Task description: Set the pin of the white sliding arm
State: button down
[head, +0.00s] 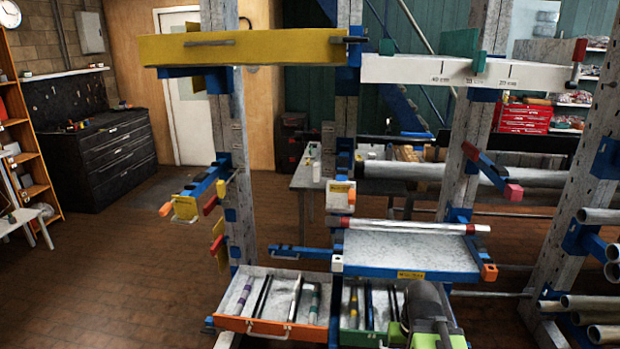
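A white arm (420,71) with black marks and mm labels runs across the upper right, beside a grey post. A red-topped pin (578,58) stands nearly upright at its right end; how deep it sits cannot be told. A green plate (459,42) stands behind the white arm, and a small green piece (479,61) lies against its front. A dark grey cylinder with a lime-green part (425,302) at the bottom edge appears to be my arm, well below the white arm. I cannot make out gripper fingers or anything held.
A yellow beam (250,50) with a dark rod (210,43) spans the upper left. Below are a blue-edged shelf (405,250) with a white, red-ended bar (415,227), and an orange-fronted drawer (270,328). Pipes (590,300) jut out at right. The floor at left is clear.

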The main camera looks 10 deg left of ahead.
aim_at(316, 165)
jog(key=u, duration=1.05)
jog(key=i, duration=1.8)
jog(key=u, duration=0.75)
jog(key=i, duration=0.6)
jog(key=u, duration=0.3)
